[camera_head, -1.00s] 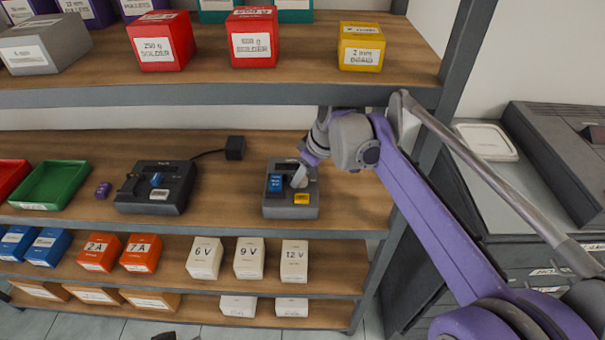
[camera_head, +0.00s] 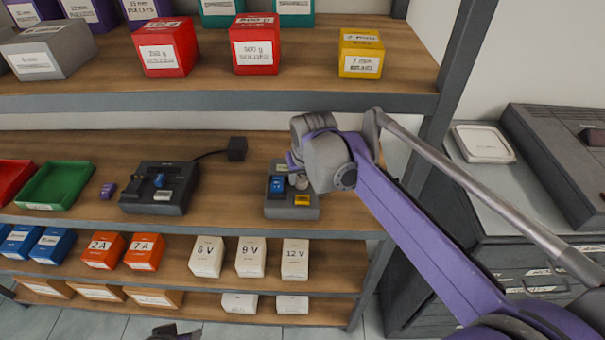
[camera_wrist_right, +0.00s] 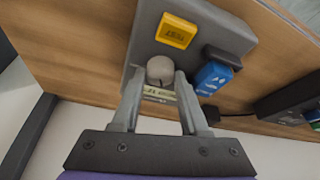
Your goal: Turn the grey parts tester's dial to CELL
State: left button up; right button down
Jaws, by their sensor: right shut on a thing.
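The grey parts tester (camera_head: 291,213) stands on the middle shelf, with a blue block (camera_head: 277,184) on its left and a yellow button (camera_head: 302,199) at its front. In the right wrist view the tester (camera_wrist_right: 145,38) fills the upper middle, with the yellow TEST button (camera_wrist_right: 177,31) and the blue block (camera_wrist_right: 213,77). My right gripper (camera_wrist_right: 160,77) is shut on the round grey dial (camera_wrist_right: 160,68), one finger on each side. The fingers partly cover the label by the dial, so its setting is unreadable. A dark part at the head view's bottom edge may be my left gripper (camera_head: 175,332).
A dark device (camera_head: 160,190) with a cable to a black plug block (camera_head: 237,149) stands left of the tester. Green (camera_head: 55,186) and red trays lie further left. The upper shelf edge (camera_head: 220,102) and right post (camera_head: 452,75) are close to my right arm.

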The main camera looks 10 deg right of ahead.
jog(key=m+h, duration=0.1)
jog(key=m, duration=0.1)
jog(key=m+h+p, duration=0.1)
jog(key=m, duration=0.2)
jog(key=shift+a+m+g, duration=0.2)
jog(key=shift+m+g, duration=0.1)
jog(key=shift+g, duration=0.1)
jog(key=m, duration=0.2)
jog(key=m+g+h+p, duration=0.1)
jog(key=m, duration=0.1)
jog(key=shift+w+a+m+h+p, duration=0.1)
jog(key=shift+w+m+h+p, duration=0.05)
jog(key=shift+m+h+p, duration=0.15)
jog(key=m, duration=0.2)
jog(key=m+g+p, duration=0.1)
jog(key=m, duration=0.1)
jog(key=shift+w+g+h, duration=0.1)
jog(key=shift+g+h, duration=0.2)
pick_arm(q)
notch_tip(320, 180, up, 6)
jog(key=w+p, duration=0.1)
jog(key=w, duration=0.1)
jog(key=shift+r, duration=0.15)
pick_arm(e)
jog(key=shift+w+m+g, duration=0.1)
jog(key=shift+m+g, duration=0.7)
jog(key=shift+m, duration=1.5)
